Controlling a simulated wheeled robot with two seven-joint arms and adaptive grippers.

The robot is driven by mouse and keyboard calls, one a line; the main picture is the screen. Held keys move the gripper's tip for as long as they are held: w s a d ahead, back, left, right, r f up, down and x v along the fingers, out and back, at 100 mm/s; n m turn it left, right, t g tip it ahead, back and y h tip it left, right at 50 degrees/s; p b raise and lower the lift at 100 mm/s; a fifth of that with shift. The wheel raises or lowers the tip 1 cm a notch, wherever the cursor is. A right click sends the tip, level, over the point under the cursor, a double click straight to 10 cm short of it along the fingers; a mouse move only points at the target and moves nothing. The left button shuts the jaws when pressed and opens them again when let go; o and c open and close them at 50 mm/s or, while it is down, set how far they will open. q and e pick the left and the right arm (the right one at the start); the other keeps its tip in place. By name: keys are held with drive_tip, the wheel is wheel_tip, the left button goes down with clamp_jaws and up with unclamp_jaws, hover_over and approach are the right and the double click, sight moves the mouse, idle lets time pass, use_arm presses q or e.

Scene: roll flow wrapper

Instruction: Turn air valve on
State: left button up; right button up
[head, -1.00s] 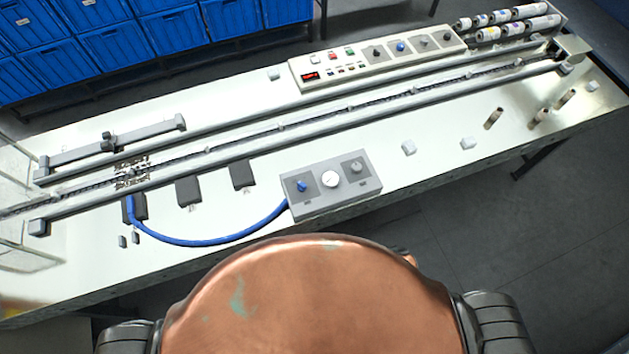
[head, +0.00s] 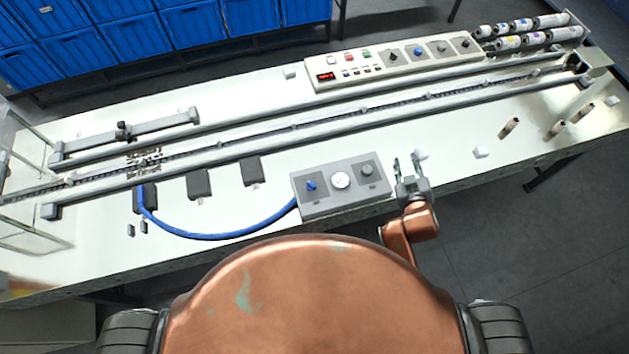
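The air valve box (head: 343,206) is a grey panel at the front edge of the machine table. It carries a blue knob (head: 311,186) on the left, a round white gauge (head: 341,180) in the middle and a grey knob (head: 367,170) on the right. A blue hose (head: 215,235) runs from its left side to the conveyor. My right gripper (head: 407,164) is just right of the box, apart from it, with its two fingers spread and pointing away from me. Nothing shows between them. My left gripper is not in view.
A long conveyor rail (head: 330,130) crosses the table (head: 95,262). A control panel (head: 395,62) with buttons and knobs stands behind it, with film rolls (head: 525,32) at the far right. Small white blocks (head: 481,152) and brown-topped pegs (head: 509,128) stand to the right.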

drive_tip(key=w+a+r+n+t+y, duration=0.3)
drive_tip(key=w+a+r+n+y, duration=0.1)
drive_tip(key=a+r, duration=0.55)
drive_tip(key=w+a+r+n+t+y, duration=0.3)
drive_tip(key=w+a+r+n+y, duration=0.15)
drive_tip(key=a+r, duration=0.5)
drive_tip(key=s+a+r+n+g+y, duration=0.2)
drive_tip(key=s+a+n+g+y, duration=0.3)
drive_tip(key=a+n, duration=0.25)
drive_tip(key=s+a+r+n+g+y, duration=0.3)
drive_tip(key=s+a+n+g+y, duration=0.15)
drive_tip(key=a+n, duration=0.35)
drive_tip(key=s+a+r+n+g+y, duration=0.2)
drive_tip(key=s+a+n+g+y, duration=0.25)
drive_tip(key=a+n, duration=0.4)
drive_tip(key=s+a+f+n+g+h, duration=0.5)
drive_tip(key=s+a+f+n+g, duration=0.15)
drive_tip(key=f, duration=0.25)
drive_tip(key=n+t+h, duration=0.1)
drive_tip(key=n+h, duration=0.1)
drive_tip(key=h, duration=1.4)
hover_over(312, 184)
drive_tip(key=f, duration=1.7)
drive_tip(key=shift+a+f, duration=0.15)
drive_tip(key=shift+a, duration=0.1)
drive_tip(key=shift+w+d+f, duration=0.1)
drive_tip(key=shift+d+f, duration=0.1)
drive_tip(key=shift+f, duration=0.1)
drive_tip(key=shift+f+p, duration=0.35)
drive_tip(key=shift+f, duration=3.25)
